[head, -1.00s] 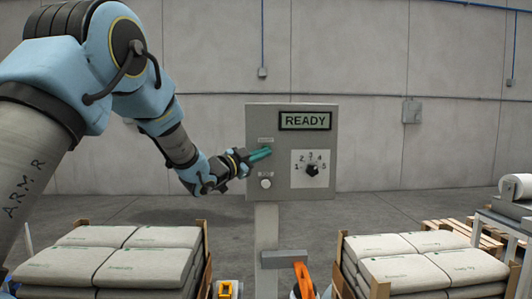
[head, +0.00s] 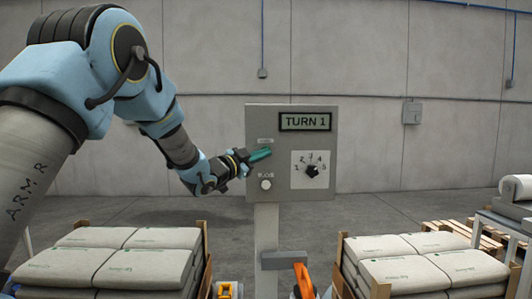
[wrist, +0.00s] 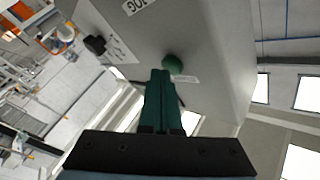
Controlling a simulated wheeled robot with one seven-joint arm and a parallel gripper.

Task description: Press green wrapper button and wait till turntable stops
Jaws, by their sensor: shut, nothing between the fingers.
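The grey control box (head: 262,125) stands on a post in the head view. Its display (head: 305,122) reads "TURN 1". The green button (wrist: 173,64) shows in the wrist view just beyond my fingertips; in the head view my gripper hides it. My gripper (head: 264,154) is shut and empty, its teal fingers pointing at the button on the box's left side. The fingers (wrist: 160,76) reach the button's lower edge in the wrist view; I cannot tell whether they touch it. I cannot make out the turntable.
A white button (head: 266,184) sits below on the box, with a numbered dial (head: 312,169) to the right. Stacked bags stand on a left pallet (head: 206,245) and a right pallet (head: 378,289). A concrete wall (head: 215,60) stands behind.

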